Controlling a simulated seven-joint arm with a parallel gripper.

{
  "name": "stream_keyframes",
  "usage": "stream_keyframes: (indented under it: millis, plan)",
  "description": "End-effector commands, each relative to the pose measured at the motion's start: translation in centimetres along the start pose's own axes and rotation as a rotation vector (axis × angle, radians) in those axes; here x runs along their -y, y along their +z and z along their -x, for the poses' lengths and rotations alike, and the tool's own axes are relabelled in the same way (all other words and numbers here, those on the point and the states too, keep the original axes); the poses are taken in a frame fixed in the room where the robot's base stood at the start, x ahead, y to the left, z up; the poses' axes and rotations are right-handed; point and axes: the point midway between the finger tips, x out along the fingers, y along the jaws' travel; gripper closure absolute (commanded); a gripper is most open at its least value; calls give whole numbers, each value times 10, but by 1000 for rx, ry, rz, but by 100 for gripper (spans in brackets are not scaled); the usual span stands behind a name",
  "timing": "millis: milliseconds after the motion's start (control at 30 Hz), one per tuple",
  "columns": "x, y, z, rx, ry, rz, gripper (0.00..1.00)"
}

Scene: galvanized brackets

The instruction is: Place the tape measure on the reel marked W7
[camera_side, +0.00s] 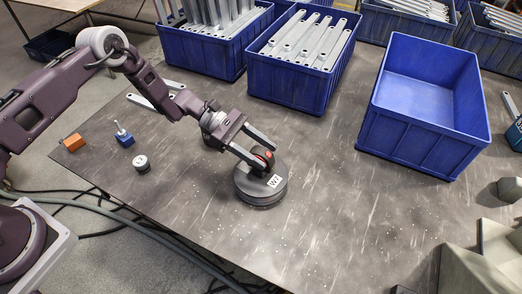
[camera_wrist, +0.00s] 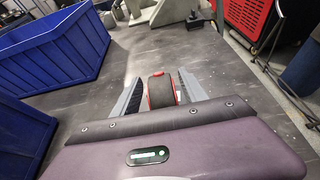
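The reel (camera_side: 262,188) is a dark round disc with a white label reading W7, lying flat on the table in the side view. The tape measure (camera_side: 264,154), black and red, sits on top of the reel. It also shows in the wrist view (camera_wrist: 161,92). My gripper (camera_side: 259,153) is low over the reel with one finger on each side of the tape measure. In the wrist view, narrow gaps show between the tape measure and the fingers (camera_wrist: 160,84), so the gripper looks open. The reel is hidden in the wrist view.
An empty blue bin (camera_side: 424,142) stands right of the reel. Blue bins of metal brackets (camera_side: 303,85) stand behind. A small black cylinder with a white top (camera_side: 141,164), a blue object (camera_side: 124,138) and an orange block (camera_side: 74,142) are at left. The table in front is clear.

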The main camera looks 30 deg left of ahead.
Motion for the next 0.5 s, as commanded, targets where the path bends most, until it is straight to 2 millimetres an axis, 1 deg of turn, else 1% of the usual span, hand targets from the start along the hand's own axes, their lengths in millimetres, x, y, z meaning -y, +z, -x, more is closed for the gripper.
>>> stream_keyframes:
  millis: [200,267,367,500]
  plan:
    - [0,0,0,0,0,0,49]
    - [0,3,1,0,0,0,49]
    - [-1,3,19,1,3,1,49]
    - [-2,2,59,-1,6,0,49]
